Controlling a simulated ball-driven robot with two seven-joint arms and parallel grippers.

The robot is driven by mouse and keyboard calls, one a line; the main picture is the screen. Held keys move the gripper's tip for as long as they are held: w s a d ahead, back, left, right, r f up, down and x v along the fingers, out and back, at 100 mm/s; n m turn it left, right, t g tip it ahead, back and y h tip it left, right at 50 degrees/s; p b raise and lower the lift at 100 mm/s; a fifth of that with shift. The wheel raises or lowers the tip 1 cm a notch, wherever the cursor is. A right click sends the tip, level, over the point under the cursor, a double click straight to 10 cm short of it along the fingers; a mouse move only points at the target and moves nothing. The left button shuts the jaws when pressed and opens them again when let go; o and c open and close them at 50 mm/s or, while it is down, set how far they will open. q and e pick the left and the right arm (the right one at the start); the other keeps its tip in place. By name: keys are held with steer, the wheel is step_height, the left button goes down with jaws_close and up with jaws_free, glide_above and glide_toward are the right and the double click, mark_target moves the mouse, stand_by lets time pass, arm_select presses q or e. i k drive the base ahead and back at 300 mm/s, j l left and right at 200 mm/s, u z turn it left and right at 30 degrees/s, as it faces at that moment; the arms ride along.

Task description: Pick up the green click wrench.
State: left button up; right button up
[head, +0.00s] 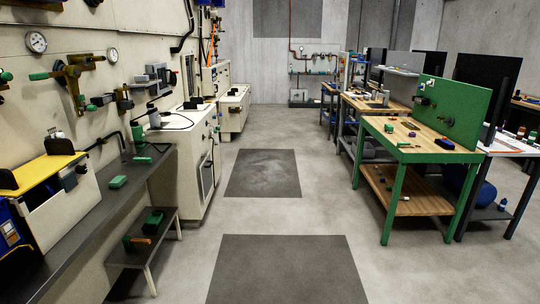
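I cannot make out for sure which thing is the green click wrench. Several small green things show in the head view. A green block-like thing (118,182) lies on the dark left bench (70,235), and a flat green thing (142,160) lies farther back on it. Green and dark things (152,222) sit on the low grey stool (140,252). Green-ended handles (38,76) stick out from fittings on the left wall. A few small things, one green (389,128), lie on the green table (430,155) at the right. Neither of my grippers is in view.
A yellow-topped box (45,170) stands on the left bench, near a white cabinet (185,150). The middle floor is open, with dark mats (285,270) lying flat. The green table has an upright green panel (455,108). More workbenches (370,103) stand behind it.

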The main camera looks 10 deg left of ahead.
mark_target(150, 160)
steer(key=i+l+u, duration=0.1)
steer(key=i+u, duration=0.3)
steer(key=i+l+u, duration=0.2)
steer(key=u, duration=0.15)
steer(key=i+l+u, duration=0.65)
steer(key=u, duration=0.15)
steer(key=i+l+u, duration=0.25)
steer(key=l, duration=0.15)
steer(key=l+u, duration=0.3)
steer(key=i+l+u, duration=0.25)
steer(key=l, duration=0.35)
steer(key=i+l, duration=0.1)
steer(key=i, duration=0.7)
